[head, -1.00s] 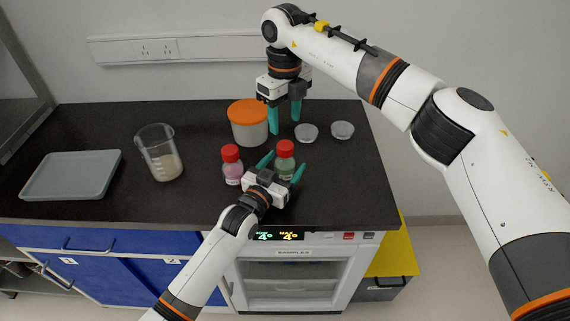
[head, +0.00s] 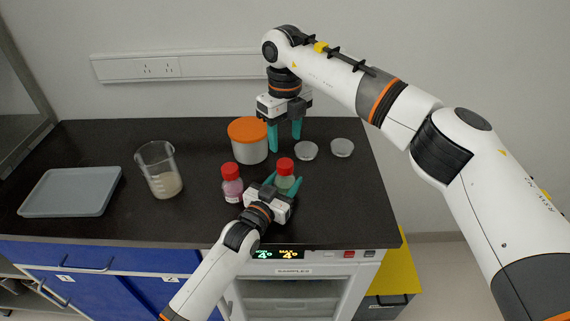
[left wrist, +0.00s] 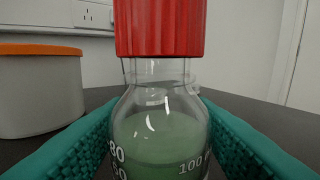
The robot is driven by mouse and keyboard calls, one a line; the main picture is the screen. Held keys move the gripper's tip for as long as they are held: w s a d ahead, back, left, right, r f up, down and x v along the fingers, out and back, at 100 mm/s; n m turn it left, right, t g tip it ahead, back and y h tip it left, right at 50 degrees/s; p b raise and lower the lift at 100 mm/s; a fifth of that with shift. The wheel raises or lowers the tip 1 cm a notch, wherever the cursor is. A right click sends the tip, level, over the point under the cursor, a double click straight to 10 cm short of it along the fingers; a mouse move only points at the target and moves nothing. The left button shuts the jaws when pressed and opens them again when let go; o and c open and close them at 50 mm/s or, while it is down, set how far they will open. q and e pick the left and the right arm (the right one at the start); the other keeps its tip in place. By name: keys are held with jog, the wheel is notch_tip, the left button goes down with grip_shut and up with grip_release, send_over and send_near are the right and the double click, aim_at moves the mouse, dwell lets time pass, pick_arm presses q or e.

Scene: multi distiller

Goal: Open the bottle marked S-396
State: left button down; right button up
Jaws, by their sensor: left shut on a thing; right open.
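A bottle with a red cap and green contents (head: 286,168) stands upright on the black counter. It fills the middle of the left wrist view (left wrist: 160,130), with its red cap on and volume marks on the glass. My left gripper (head: 283,184) is shut on its body from the front, one teal finger on each side. A second red-capped bottle with pink contents (head: 232,186) stands just to the left. I cannot read an S-396 mark on either bottle. My right gripper (head: 285,138) is open and empty, pointing down behind the green bottle.
A white tub with an orange lid (head: 249,148) stands left of my right gripper. Two small clear dishes (head: 342,148) lie to the right. A beaker with pale powder (head: 163,180) and a grey tray (head: 70,192) are on the left. The counter's right front is clear.

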aim_at(285, 163)
jog(key=m, duration=0.5)
jog(key=shift+m, duration=0.3)
jog(key=m, duration=0.7)
pick_arm(q)
jog(key=shift+f, duration=0.1)
pick_arm(e)
jog(key=m, duration=1.3)
jog(key=shift+m, duration=0.3)
jog(key=shift+f, duration=4)
jog(key=shift+c, duration=0.5)
jog(key=c, duration=0.9)
